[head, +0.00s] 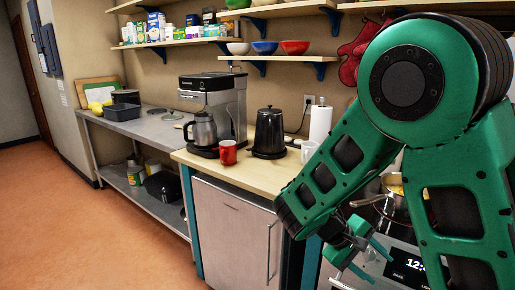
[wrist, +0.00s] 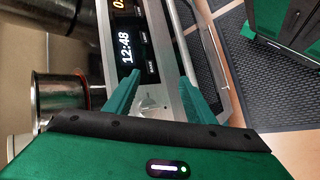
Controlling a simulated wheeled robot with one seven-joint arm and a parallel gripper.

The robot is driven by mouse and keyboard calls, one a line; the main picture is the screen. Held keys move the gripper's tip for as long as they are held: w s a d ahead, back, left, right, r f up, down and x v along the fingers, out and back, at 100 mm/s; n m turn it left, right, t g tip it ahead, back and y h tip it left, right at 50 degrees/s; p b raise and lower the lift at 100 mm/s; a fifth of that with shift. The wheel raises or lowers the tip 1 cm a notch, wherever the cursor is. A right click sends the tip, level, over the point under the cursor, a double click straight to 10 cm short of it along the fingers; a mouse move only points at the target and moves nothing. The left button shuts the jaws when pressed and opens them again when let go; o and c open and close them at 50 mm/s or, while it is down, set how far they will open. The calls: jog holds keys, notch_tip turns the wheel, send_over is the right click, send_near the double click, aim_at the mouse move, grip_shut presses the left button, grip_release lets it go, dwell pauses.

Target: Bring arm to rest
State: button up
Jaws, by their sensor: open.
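My green arm fills the right side of the head view. It bends at a large round joint at the top, and its forearm runs down to the left. My gripper (head: 356,258) is at the lower end of the forearm, in front of the stove. In the wrist view my gripper (wrist: 158,85) shows two green fingers standing apart with nothing between them. The stove's control panel (wrist: 127,45) with a lit clock display is beyond the fingertips. I cannot tell the exact gap between the fingers and the panel.
A pot (head: 392,203) sits on the stove beside my forearm. The wood counter (head: 222,172) holds a red mug (head: 228,152), a black kettle (head: 269,133), a coffee maker (head: 213,106) and a white mug (head: 309,151). The orange floor (head: 110,235) at left is clear. A dark mat (wrist: 270,90) lies below.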

jog(key=s+d+r+m+g+y, duration=0.2)
jog(key=s+d+r+m+y, duration=0.25)
jog(key=s+d, duration=0.45)
jog(key=s+r+m+t+y, duration=0.1)
jog(key=s+r+m+y, duration=0.1)
jog(key=s, duration=0.4)
jog(key=s+d+r+m+t+y, duration=0.1)
jog(key=s+r+m+y, duration=0.1)
jog(key=s, duration=0.5)
jog(key=shift+d+m+y, duration=0.2)
jog(key=shift+m+y, duration=0.25)
jog(key=shift+m, duration=0.5)
jog(key=shift+w+f, duration=0.25)
jog(key=shift+w, duration=0.4)
